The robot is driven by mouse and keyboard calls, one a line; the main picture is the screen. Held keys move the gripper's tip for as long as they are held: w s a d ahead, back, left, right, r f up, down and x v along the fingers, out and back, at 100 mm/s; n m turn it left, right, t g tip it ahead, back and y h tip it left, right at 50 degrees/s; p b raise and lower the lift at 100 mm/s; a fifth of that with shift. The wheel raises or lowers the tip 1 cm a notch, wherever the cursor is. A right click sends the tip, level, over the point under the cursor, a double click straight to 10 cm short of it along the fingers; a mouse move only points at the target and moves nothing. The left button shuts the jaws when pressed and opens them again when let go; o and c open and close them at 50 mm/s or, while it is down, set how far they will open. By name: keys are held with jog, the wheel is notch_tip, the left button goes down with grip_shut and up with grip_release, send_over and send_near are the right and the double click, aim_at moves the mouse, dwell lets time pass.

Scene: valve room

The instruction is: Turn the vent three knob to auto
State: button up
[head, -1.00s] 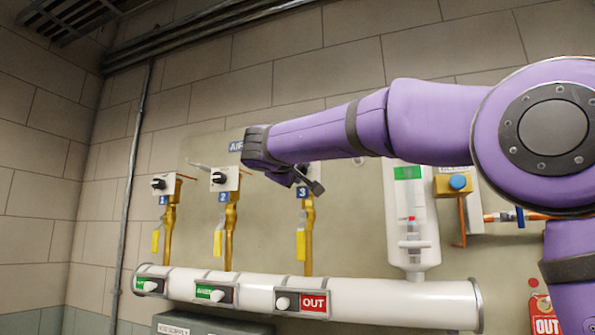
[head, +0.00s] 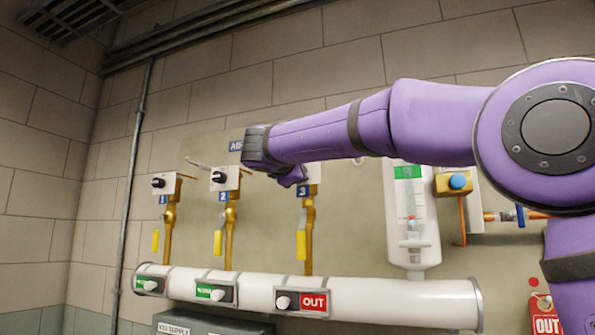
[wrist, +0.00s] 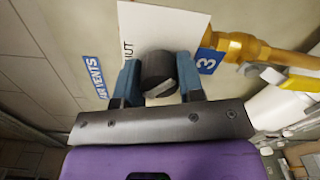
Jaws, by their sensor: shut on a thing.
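The vent three knob (wrist: 158,72) is a round black knob with a pale mark, on a white plate (wrist: 188,28) beside the blue "3" label (wrist: 207,61). In the wrist view my gripper (wrist: 160,75) has a blue-padded finger on each side of the knob and is shut on it. The plate's lettering is partly covered, with only "UT" legible. In the head view the blue "3" label (head: 303,191) shows on the third vent, but my gripper (head: 292,178) and arm hide the knob.
Vent knobs one (head: 158,183) and two (head: 219,177) sit to the left on their own plates. Below, a white pipe (head: 390,298) carries three slide indicators, the third reading "OUT". A clear cylinder (head: 411,215) and blue button (head: 458,181) are right.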

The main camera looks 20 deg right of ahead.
jog(key=n, duration=0.3)
jog(key=shift+f+n, duration=0.1)
jog(key=shift+n, duration=2)
jog(key=shift+f, duration=0.1)
jog(key=o, duration=0.9)
jog(key=shift+s, duration=0.1)
jog(key=v, duration=1)
jog(key=shift+s+a, duration=0.2)
jog(key=shift+s, duration=0.05)
